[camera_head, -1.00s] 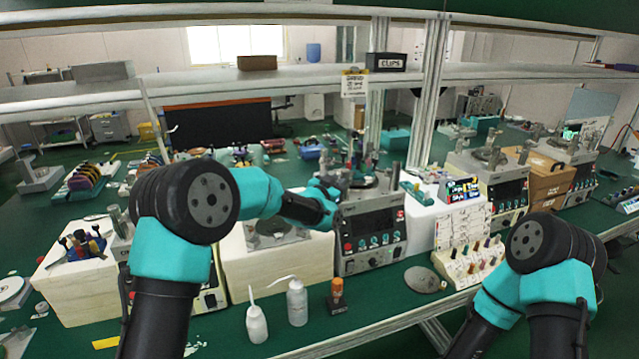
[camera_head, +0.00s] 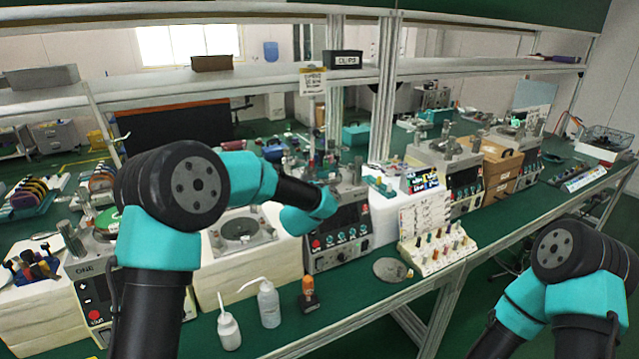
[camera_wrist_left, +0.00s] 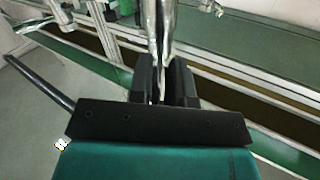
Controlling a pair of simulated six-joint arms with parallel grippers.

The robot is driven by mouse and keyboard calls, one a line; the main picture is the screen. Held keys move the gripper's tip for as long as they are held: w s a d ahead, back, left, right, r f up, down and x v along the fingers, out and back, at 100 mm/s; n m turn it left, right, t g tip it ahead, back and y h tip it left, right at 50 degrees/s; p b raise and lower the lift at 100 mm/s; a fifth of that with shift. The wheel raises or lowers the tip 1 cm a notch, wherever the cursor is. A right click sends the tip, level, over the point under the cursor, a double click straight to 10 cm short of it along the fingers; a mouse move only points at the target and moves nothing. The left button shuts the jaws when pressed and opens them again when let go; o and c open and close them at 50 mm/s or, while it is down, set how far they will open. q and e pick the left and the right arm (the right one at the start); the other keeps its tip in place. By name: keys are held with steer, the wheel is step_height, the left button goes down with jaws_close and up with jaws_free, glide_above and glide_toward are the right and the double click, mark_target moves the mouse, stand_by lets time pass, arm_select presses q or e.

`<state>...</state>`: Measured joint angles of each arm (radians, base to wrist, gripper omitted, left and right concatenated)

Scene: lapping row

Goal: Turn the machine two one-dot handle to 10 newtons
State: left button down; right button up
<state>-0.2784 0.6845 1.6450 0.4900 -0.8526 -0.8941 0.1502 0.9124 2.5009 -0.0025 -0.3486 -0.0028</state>
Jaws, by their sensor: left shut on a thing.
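The machine in the middle of the head view (camera_head: 343,220), with a dark display and a row of knobs, stands to the right of the machine marked ONE (camera_head: 85,290). My left arm reaches across to its upper left, and my wrist covers part of its front. In the left wrist view my left gripper (camera_wrist_left: 162,80) is shut on a shiny metal bar (camera_wrist_left: 158,30), which looks like a handle. Its dots are not visible, and the force reading is not legible. In the head view the left fingertips are hidden. My right arm shows at lower right; its gripper is out of frame.
Two white bottles (camera_head: 229,332) and an orange-capped bottle (camera_head: 308,287) stand at the bench front. A round grey plate (camera_head: 390,270) and a rack of coloured pegs (camera_head: 438,250) lie right of them. A shelf post (camera_head: 387,85) rises behind the machine.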

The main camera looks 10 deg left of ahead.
stand_by(0.4)
arm_select(q)
steer(key=c, duration=1.1)
jaws_free()
steer(key=shift+s, duration=0.1)
steer(key=s, duration=0.5)
steer(key=s+d, duration=0.1)
steer(key=s, duration=1.1)
steer(key=shift+s+d, duration=0.1)
steer(key=shift+d, duration=0.25)
